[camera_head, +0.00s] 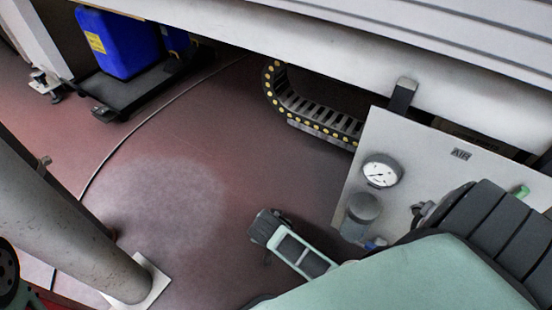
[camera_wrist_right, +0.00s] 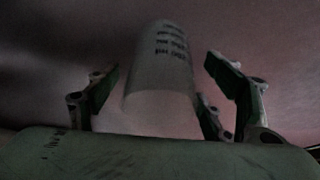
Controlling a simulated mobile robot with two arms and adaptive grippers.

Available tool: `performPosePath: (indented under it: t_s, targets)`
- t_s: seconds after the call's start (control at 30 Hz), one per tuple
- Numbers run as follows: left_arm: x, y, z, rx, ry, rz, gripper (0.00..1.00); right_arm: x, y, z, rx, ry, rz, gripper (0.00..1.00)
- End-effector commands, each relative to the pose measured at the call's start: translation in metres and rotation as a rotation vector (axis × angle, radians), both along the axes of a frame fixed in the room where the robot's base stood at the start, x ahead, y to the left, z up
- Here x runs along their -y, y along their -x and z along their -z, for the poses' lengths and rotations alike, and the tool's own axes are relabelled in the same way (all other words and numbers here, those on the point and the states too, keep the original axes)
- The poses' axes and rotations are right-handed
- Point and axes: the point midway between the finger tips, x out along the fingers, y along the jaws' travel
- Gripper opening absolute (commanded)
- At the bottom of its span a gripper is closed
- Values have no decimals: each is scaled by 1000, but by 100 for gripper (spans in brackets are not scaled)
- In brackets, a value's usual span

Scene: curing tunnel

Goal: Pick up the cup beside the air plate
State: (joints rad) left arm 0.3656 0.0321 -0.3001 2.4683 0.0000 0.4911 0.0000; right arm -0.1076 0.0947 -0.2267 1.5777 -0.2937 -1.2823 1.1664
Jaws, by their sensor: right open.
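The pale grey air plate (camera_head: 430,150) is at the right of the head view, marked AIR. It carries a round white gauge (camera_head: 381,170) and a dark grey round fitting (camera_head: 363,208) below it. In the right wrist view a pale cylinder (camera_wrist_right: 160,75) with dark marks, which looks like the cup, stands between the fingers of my right gripper (camera_wrist_right: 163,88). The fingers are spread, with visible gaps on both sides of it. Its lower end blends into the haze near my palm. I cannot make out this cylinder surely in the head view. My left gripper is not in view.
A long white machine body (camera_head: 300,45) spans the top, with a black cable chain (camera_head: 315,110) below it. A blue canister (camera_head: 122,42) stands on a dark base at upper left. A thick grey post (camera_head: 70,225) rises at lower left.

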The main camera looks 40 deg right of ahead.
Motion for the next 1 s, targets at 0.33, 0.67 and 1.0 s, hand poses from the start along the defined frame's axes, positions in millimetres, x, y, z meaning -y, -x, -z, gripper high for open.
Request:
performPosePath:
  t_s: [0.33, 0.67, 1.0]
  targets:
    - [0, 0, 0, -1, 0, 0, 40, 0, 0, -1, 0, 0, 0, 56]
    - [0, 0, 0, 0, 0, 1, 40, 0, 0, -1, 0, 0, 0, 32]
    - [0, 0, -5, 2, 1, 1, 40, 0, 0, -8, 1, -1, 0, 31]
